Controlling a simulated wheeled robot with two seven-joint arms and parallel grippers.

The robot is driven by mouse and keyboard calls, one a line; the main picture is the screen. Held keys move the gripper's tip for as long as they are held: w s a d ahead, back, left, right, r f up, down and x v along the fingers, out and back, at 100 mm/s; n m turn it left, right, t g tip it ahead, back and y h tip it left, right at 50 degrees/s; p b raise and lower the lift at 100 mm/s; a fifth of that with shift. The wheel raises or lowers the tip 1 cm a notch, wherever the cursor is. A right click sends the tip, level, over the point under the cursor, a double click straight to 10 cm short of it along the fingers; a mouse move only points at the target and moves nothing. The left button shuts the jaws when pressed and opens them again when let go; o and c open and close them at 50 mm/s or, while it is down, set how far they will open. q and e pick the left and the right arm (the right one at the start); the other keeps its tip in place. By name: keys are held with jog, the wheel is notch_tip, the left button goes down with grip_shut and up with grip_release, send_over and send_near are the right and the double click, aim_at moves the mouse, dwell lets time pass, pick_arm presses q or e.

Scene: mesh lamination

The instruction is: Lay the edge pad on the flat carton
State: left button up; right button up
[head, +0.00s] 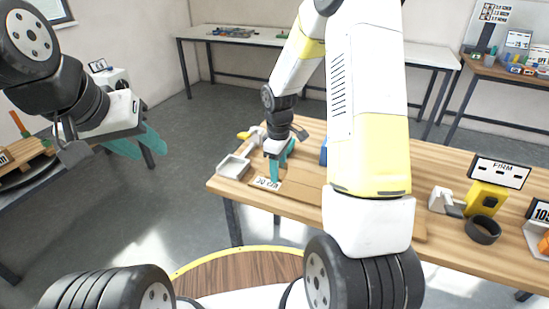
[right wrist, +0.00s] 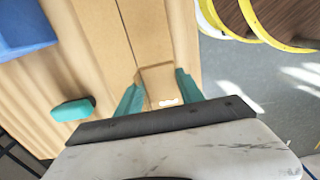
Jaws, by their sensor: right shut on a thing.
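The flat carton (head: 302,184) is a tan cardboard sheet lying on the wooden table, partly hidden behind my right arm in the head view. It shows in the right wrist view (right wrist: 152,32) as a long sheet with a seam along it. My right gripper (head: 282,164) points down over the carton's left end. In the right wrist view, its teal fingers (right wrist: 159,76) are on either side of a small tan piece, likely the edge pad (right wrist: 157,84). I cannot tell whether the pad touches the carton. My left gripper (head: 143,147) is open and empty, above the floor.
A white label (head: 267,182) lies at the table's left end, near a white-framed tool (head: 236,164). A blue block (right wrist: 22,30) and a teal block (right wrist: 73,109) are beside the carton. A black ring (head: 482,230) and yellow device (head: 487,197) stand at right.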

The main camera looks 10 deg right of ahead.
aim_at(282, 171)
jog(key=w+d, duration=0.2)
jog(key=w, duration=0.1)
jog(key=shift+w+f, duration=0.1)
jog(key=shift+f, duration=0.05)
jog(key=shift+w+d+f, duration=0.1)
jog(key=shift+f, duration=1.7)
jog(key=shift+f, duration=0.1)
jog(key=o, duration=1.3)
